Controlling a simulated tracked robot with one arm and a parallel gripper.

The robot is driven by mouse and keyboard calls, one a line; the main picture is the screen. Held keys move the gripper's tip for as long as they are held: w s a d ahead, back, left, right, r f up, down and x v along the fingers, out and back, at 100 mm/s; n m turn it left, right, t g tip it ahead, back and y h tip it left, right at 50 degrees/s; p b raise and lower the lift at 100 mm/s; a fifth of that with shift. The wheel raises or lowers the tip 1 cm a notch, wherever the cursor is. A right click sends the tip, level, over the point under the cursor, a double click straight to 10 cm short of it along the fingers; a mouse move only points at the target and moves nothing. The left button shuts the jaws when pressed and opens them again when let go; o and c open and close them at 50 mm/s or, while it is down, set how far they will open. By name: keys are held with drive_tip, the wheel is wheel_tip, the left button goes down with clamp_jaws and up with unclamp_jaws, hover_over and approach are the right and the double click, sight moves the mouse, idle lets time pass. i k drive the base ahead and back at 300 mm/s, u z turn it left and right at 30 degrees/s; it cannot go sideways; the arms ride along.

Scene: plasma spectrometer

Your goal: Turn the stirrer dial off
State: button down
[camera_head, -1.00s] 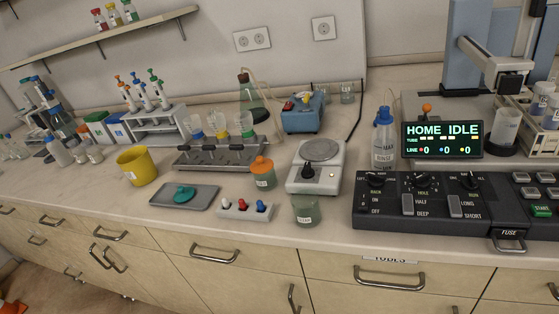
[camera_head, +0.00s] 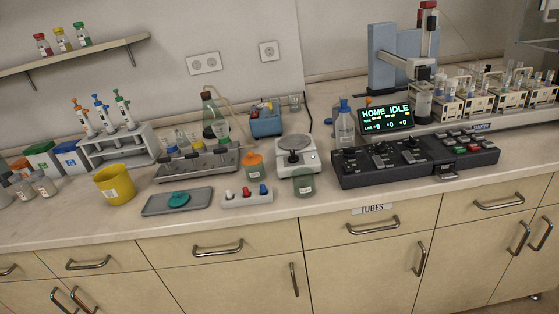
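A white stirrer-like device (camera_head: 308,160) with a round grey plate (camera_head: 294,143) on top stands on the bench near the middle of the view. A small black dial (camera_head: 293,157) sits on its front face. The dial's pointer is too small to read. A green-tinted beaker (camera_head: 303,182) stands just in front of the device and may hide part of its lower front. My gripper does not show in the view.
An orange-capped jar (camera_head: 253,167) stands left of the device, and a tray of small coloured-topped items (camera_head: 246,195) lies in front. A black control panel (camera_head: 415,162) and a wash bottle (camera_head: 345,128) are to the right. Drawers (camera_head: 220,249) line the bench front.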

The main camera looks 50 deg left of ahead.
sight(293, 158)
drive_tip(key=u, duration=0.95)
drive_tip(key=i, duration=1.05)
drive_tip(key=u, duration=1.4)
drive_tip(key=k, duration=1.45)
drive_tip(key=z, duration=0.6)
